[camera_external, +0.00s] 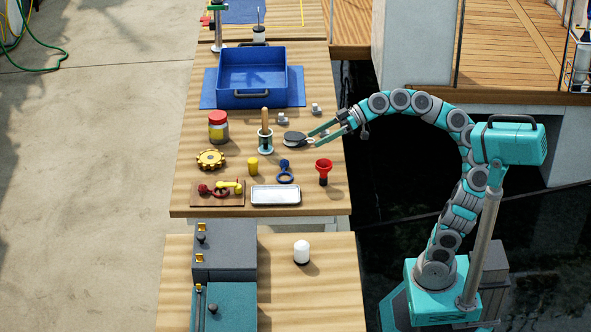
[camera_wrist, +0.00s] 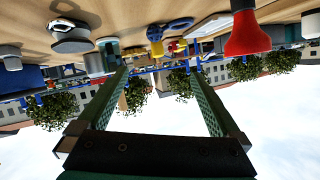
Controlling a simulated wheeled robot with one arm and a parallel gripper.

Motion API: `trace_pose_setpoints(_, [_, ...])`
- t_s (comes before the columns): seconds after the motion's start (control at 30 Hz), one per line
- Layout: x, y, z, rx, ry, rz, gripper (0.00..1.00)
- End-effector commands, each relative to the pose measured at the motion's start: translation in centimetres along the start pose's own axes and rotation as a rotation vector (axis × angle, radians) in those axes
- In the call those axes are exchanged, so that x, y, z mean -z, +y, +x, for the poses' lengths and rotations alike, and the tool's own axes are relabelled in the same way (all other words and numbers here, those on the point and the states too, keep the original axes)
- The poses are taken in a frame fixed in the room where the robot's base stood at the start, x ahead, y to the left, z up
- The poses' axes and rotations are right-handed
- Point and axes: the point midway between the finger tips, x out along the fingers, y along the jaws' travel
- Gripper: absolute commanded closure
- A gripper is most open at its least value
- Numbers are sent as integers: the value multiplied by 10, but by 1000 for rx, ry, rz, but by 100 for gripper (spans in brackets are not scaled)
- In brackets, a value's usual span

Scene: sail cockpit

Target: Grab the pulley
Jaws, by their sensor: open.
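The pulley (camera_external: 293,138) is a dark, rounded block with a light metal ring at its right end, lying on the wooden table. My gripper (camera_external: 312,136) is open and empty, its teal fingers reaching in from the right beside the ring end. Whether a finger touches the ring cannot be told. In the wrist view, which is upside down, the pulley (camera_wrist: 72,40) is at upper left, outside the gap between the open fingers (camera_wrist: 158,72).
A wood-handled tool in a teal holder (camera_external: 265,138) stands just left of the pulley. Small grey fittings (camera_external: 283,119) lie behind it, near a blue bin (camera_external: 252,101). In front are a blue-handled item (camera_external: 286,178), a red funnel-like piece (camera_external: 323,169) and a metal tray (camera_external: 276,203).

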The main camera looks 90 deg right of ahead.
Motion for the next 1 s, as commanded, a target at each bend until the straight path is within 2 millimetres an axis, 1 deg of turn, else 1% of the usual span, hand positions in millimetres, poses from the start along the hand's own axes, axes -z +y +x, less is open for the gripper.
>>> trace_pose_setpoints(0.03, [-12,27,-2,-77,-6,-34,0])
trace_pose_setpoints(0.1, [-18,57,-9,-170,-18,-80,0])
trace_pose_setpoints(0.2, [-22,84,-18,-259,-31,-126,0])
trace_pose_setpoints(0.23, [-22,89,-20,-275,-34,-135,0])
trace_pose_setpoints(0.33, [-22,99,-21,-304,-39,-151,0])
trace_pose_setpoints(0.5, [-22,104,-5,-306,-39,-152,0])
trace_pose_setpoints(0.67, [-22,108,5,-305,-38,-151,0])
trace_pose_setpoints(0.77, [-22,112,15,-303,-40,-151,0])
trace_pose_setpoints(0.9, [-23,121,36,-303,-41,-151,0])
trace_pose_setpoints(1.0, [-22,124,46,-304,-39,-151,0])
